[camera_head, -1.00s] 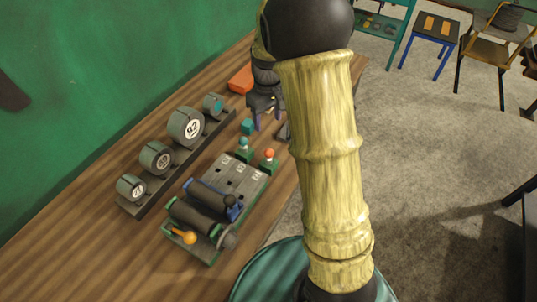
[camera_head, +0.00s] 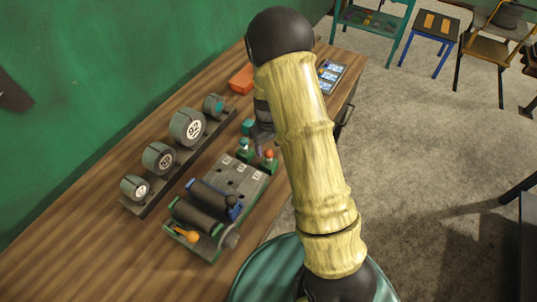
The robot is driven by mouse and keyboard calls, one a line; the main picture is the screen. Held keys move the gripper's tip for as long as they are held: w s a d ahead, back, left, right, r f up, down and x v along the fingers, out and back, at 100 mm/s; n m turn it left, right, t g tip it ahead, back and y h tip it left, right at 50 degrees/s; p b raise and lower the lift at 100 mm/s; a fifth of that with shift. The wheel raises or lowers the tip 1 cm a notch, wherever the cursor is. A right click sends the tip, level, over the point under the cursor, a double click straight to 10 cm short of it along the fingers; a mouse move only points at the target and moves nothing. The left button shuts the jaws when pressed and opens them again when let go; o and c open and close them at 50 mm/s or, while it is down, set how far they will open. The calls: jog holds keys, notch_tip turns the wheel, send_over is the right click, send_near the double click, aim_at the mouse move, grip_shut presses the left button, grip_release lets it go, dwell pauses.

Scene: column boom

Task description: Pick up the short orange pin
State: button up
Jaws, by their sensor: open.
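The orange-topped pin (camera_head: 268,155) stands upright at the right back corner of the grey and green board (camera_head: 240,180). A teal-topped pin (camera_head: 244,145) stands to its left on the same board. My gripper (camera_head: 262,142) is open and points down, close behind and above the orange-topped pin. My arm hides part of the gripper. I cannot tell whether its fingers touch the pin or stand around it.
Dark rollers and an orange knob (camera_head: 189,236) fill the board's front part. A rack of round gauges (camera_head: 187,127) stands along the left. A blue-white panel (camera_head: 330,75) is at the far right.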

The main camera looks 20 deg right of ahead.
aim_at(269, 156)
jog(key=shift+f, duration=0.1)
jog(key=shift+s+f+p, duration=0.2)
jog(key=shift+f+p, duration=0.15)
jog(key=shift+f, duration=0.15)
jog(key=shift+s+f+p, duration=0.1)
jog(key=shift+f+p, duration=0.65)
jog(key=shift+f, duration=1.35)
jog(key=c, duration=1.1)
jog(key=shift+r, duration=0.15)
notch_tip(269, 156, up, 10)
jog(key=shift+f+b, duration=0.1)
jog(key=shift+b, duration=1.15)
